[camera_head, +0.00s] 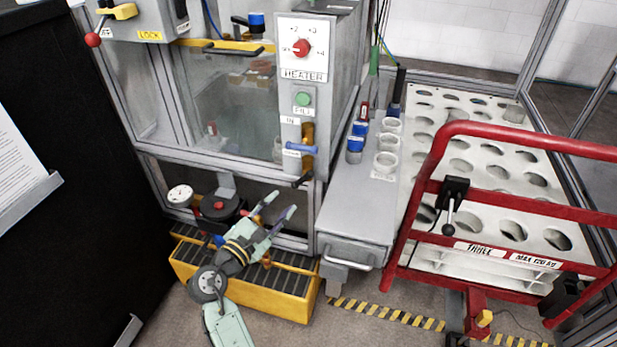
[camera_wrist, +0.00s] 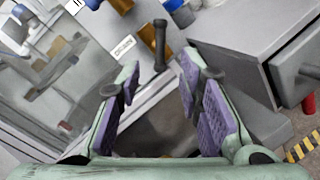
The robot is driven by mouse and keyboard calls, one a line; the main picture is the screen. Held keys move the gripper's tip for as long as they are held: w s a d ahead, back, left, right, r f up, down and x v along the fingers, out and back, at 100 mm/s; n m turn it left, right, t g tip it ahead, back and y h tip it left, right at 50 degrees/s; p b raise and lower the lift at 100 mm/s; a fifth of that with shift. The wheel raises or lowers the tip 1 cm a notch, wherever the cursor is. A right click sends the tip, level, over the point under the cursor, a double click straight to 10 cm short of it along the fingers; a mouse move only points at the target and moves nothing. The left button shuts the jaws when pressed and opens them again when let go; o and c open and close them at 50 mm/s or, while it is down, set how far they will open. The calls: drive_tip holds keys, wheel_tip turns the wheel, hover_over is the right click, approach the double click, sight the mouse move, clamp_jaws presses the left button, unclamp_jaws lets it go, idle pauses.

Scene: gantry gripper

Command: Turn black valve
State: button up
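A black valve handle (camera_wrist: 160,42) stands out beside brass fittings in the wrist view, just beyond my fingertips and near the middle of the gap between them. In the head view a dark handle (camera_head: 303,181) shows under the brass pipe at the lower corner of the heater cabinet; it appears to be the same valve. My gripper (camera_head: 280,205) is in front of and below this corner. It is open and empty, with its two purple-padded fingers wide apart in the wrist view (camera_wrist: 158,78). The fingers are apart from the handle.
A blue valve handle (camera_head: 301,148) sits just above. The grey bench with a drawer (camera_head: 357,250) stands close on the right. A yellow grated tray (camera_head: 250,296) lies below my gripper, and a red cart (camera_head: 425,190) stands farther right. A black round device (camera_head: 222,207) is left of my gripper.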

sight(302, 181)
drive_tip(key=p+x, duration=0.1)
drive_tip(key=x, duration=0.9)
drive_tip(key=shift+w+d+p, duration=0.15)
drive_tip(key=shift+d+p, duration=0.1)
drive_tip(key=shift+p, duration=0.1)
drive_tip(key=shift+c, duration=0.5)
clamp_jaws()
